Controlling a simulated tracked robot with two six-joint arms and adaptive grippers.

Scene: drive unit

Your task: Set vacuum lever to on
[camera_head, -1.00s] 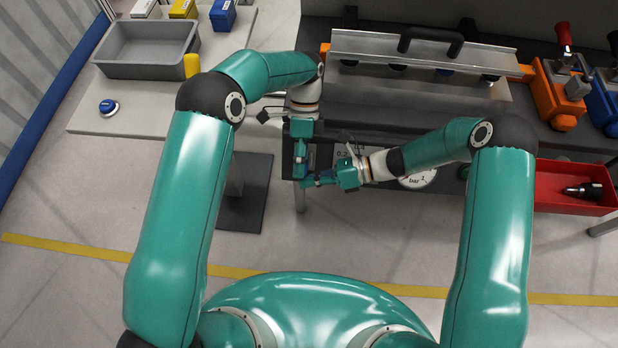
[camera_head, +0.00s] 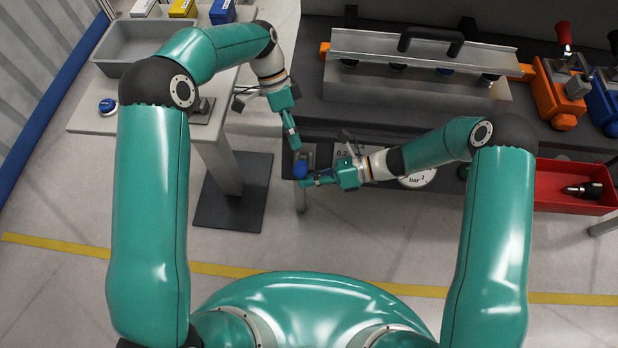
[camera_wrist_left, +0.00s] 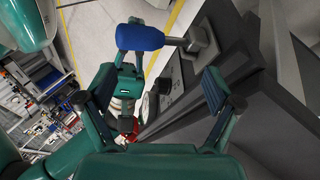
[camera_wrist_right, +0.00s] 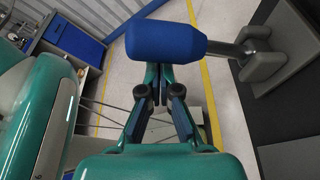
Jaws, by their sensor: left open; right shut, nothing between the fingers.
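A lever with a blue grip (camera_head: 300,169) sticks out from the front of the dark bench, left of the gauge. Its blue grip (camera_wrist_left: 140,37) and grey shaft show in the left wrist view, and the grip (camera_wrist_right: 165,42) fills the upper middle of the right wrist view. My left gripper (camera_head: 297,146) is open and empty, just above the grip and apart from it. My right gripper (camera_head: 304,182) is shut and empty, with its fingertips close by the grip's lower side in the head view. I cannot tell whether they touch it.
A white gauge marked bar (camera_head: 418,180) sits behind my right wrist. A red bin (camera_head: 570,190) with a dark part is at the right. Orange (camera_head: 562,95) and blue (camera_head: 603,105) clamps stand on the bench. A grey bin (camera_head: 140,48) and a blue button (camera_head: 107,106) are on the left table.

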